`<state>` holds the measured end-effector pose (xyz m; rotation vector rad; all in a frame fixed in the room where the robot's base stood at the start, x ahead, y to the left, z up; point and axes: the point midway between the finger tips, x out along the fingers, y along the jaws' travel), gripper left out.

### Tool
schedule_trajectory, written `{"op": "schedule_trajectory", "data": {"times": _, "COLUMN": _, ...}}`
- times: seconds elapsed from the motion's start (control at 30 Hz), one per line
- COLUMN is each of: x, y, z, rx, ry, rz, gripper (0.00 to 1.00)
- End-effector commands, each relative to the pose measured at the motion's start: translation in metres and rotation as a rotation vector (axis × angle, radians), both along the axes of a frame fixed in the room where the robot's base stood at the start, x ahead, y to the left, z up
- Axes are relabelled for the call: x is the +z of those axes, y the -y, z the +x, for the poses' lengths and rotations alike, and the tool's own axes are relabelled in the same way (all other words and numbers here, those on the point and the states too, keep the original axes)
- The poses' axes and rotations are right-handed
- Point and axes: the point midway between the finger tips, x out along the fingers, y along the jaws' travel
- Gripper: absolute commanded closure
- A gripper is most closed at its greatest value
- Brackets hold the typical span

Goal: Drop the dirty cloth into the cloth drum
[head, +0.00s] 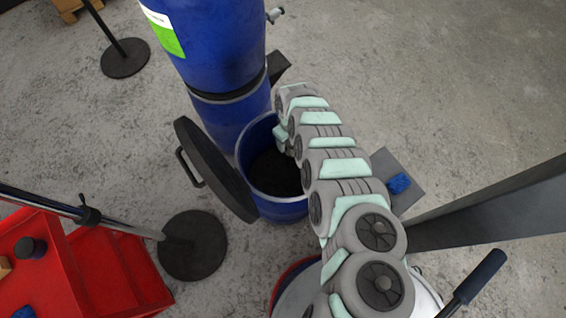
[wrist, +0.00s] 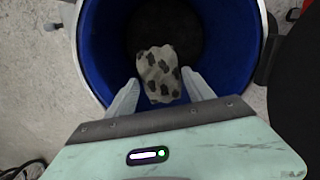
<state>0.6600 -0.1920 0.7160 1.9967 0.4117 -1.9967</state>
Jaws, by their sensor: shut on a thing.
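The dirty cloth (wrist: 158,72) is pale grey with dark blotches. In the wrist view my gripper (wrist: 160,84) is shut on it, with a finger on each side. The cloth is over the opening of the blue cloth drum (wrist: 92,50), against its dark inside. In the head view the drum (head: 276,208) stands open, its black lid (head: 214,168) tilted up on the left. How deep the cloth hangs is hard to tell.
Tall stacked blue barrels (head: 225,120) stand just behind the drum. A red box (head: 105,270) and a round black stand base (head: 192,245) are at the left. A blue cloth (head: 398,183) lies on a grey plate to the right. Open concrete floor lies at the upper right.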

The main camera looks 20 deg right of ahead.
Motion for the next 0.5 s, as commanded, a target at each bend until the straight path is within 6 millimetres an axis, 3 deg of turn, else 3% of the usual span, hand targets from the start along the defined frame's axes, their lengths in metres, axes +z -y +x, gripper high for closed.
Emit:
{"op": "schedule_trajectory", "data": {"times": 0.2, "x": 0.0004, "y": -0.0001, "z": 0.0, "rx": 0.0, "ry": 0.0, "rz": 0.0, "gripper": 0.8}}
{"op": "schedule_trajectory", "data": {"times": 0.23, "x": 0.0004, "y": -0.0001, "z": 0.0, "rx": 0.0, "ry": 0.0, "rz": 0.0, "gripper": 0.36}}
{"op": "schedule_trajectory", "data": {"times": 0.5, "x": 0.0003, "y": -0.0003, "z": -0.0001, "rx": 0.0, "ry": 0.0, "rz": 0.0, "gripper": 0.14}}
